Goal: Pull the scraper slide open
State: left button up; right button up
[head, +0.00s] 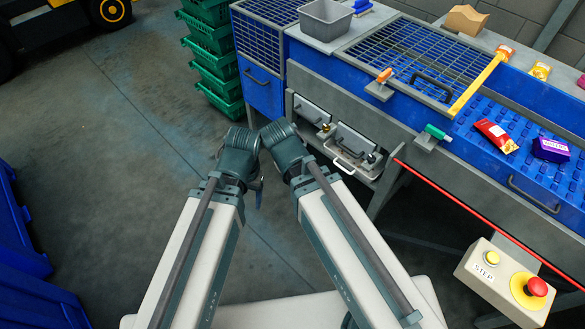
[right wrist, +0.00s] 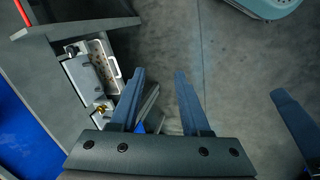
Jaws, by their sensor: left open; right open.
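The slide unit (head: 352,150) sits low in the front of the blue and grey machine, with a pale handle (head: 344,166) standing out below a grey front plate. In the right wrist view the same pale handle (right wrist: 113,67) is at the upper left, beside a spotted plate. My right gripper (right wrist: 160,76) is open and empty, with the handle just left of its left finger and apart from it. In the head view its fingers are hidden. My left gripper (head: 257,190) is open, its blue fingers partly hidden, left of the machine and away from the slide.
Stacked green crates (head: 213,55) stand left of the machine. A control box (head: 505,280) with a red button is at the lower right. A red-edged rail (head: 470,209) runs along the machine's front. The floor (head: 110,140) on the left is clear.

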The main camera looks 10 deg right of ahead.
jog(key=s+a+r+g+y+p, duration=0.1)
jog(key=s+a+r+p, duration=0.2)
jog(key=r+p, duration=0.1)
jog(key=shift+s+r+y, duration=0.15)
jog(key=shift+r+y, duration=0.15)
jog(key=shift+r, duration=0.2)
jog(key=shift+a, duration=0.1)
